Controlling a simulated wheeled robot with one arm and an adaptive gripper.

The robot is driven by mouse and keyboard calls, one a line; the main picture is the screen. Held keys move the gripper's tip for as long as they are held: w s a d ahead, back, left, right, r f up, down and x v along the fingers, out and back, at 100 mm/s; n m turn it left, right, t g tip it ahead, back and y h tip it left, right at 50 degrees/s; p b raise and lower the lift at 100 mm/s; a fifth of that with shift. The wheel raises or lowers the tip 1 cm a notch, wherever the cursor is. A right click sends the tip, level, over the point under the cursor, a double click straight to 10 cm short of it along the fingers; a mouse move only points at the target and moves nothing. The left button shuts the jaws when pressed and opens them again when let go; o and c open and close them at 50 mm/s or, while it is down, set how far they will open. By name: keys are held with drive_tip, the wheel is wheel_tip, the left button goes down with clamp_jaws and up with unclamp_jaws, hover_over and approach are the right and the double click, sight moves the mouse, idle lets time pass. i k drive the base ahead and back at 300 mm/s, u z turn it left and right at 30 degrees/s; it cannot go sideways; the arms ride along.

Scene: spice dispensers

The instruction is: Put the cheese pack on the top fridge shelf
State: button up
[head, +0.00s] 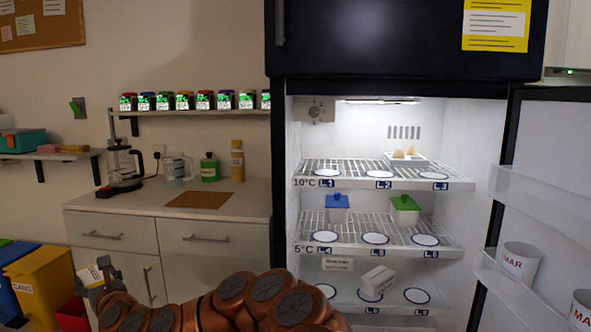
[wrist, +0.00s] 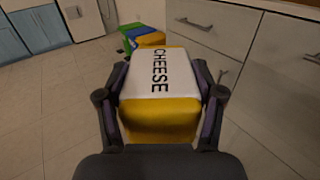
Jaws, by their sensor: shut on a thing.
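The cheese pack (wrist: 160,115) is a yellow block with a white label reading CHEESE. It fills the middle of the wrist view, between the two fingers of my gripper (wrist: 160,100), which is shut on it. In the head view my gripper (head: 97,277) is at the lower left, in front of the counter cabinets, with a small part of the pack (head: 92,275) showing. The fridge stands open on the right. Its top shelf (head: 380,178) has round white spots labelled L1, L2 and L3 along the front. A tray with eggs (head: 405,158) sits at the back, behind L2 and L3.
The open fridge door (head: 545,180) with mugs in its rack is at the right. The middle shelf (head: 375,240) holds a blue-lidded and a green-lidded box. A white carton (head: 378,281) is lower down. Counter (head: 150,197) and coloured bins (head: 40,280) are at left.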

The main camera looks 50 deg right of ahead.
sight(379, 172)
drive_tip(key=u, duration=2.9)
drive_tip(key=i, duration=0.5)
drive_tip(key=z, duration=3.6)
